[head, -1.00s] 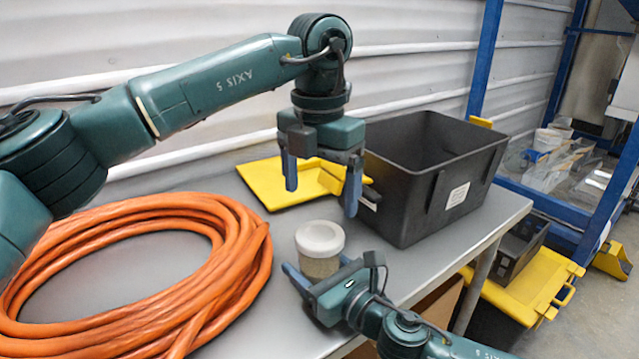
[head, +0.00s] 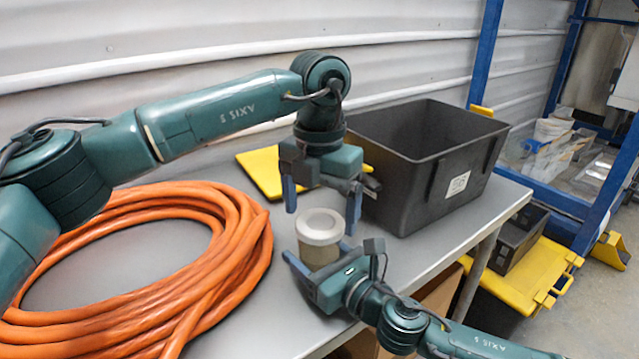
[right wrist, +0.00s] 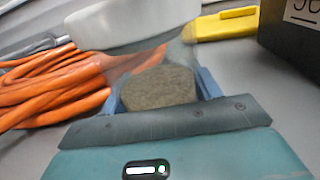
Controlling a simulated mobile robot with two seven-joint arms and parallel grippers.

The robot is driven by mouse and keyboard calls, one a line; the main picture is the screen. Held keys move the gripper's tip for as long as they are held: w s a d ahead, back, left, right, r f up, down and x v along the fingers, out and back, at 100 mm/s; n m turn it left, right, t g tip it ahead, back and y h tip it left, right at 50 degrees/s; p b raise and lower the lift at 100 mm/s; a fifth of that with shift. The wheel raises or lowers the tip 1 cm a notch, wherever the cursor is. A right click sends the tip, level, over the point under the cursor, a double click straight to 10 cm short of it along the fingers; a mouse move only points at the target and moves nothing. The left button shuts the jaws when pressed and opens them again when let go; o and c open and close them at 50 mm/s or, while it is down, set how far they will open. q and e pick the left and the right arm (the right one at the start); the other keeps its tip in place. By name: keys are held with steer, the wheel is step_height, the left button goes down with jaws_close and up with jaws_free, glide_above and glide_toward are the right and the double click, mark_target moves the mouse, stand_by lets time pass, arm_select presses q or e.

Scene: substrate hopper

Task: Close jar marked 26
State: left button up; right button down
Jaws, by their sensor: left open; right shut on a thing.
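A clear jar (head: 320,256) of brown substrate has a white lid (head: 320,226) on top. Whether the lid is seated tight I cannot tell. No number shows on the jar. My right gripper (head: 318,262) is shut around the jar's body from the front and holds it upright. In the right wrist view the jar (right wrist: 158,84) stands between the blue fingers, its white lid (right wrist: 130,22) at the top. My left gripper (head: 320,206) points down, open and empty, just above and behind the lid, its fingers to either side.
A coil of orange hose (head: 245,262) lies on the grey table (head: 408,262), left of the jar. A black crate (head: 420,185) with a white label stands at the back right, beside a yellow lid (head: 262,172). Yellow-lidded bins (head: 515,285) stand below, past the table's right edge.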

arm_select(q)
steer(key=shift+f, duration=1.05)
steer(key=shift+c, duration=0.6)
steer(key=c, duration=0.9)
steer(key=o, duration=1.2)
step_height(320, 180, up, 12)
steer(key=shift+r, duration=0.1)
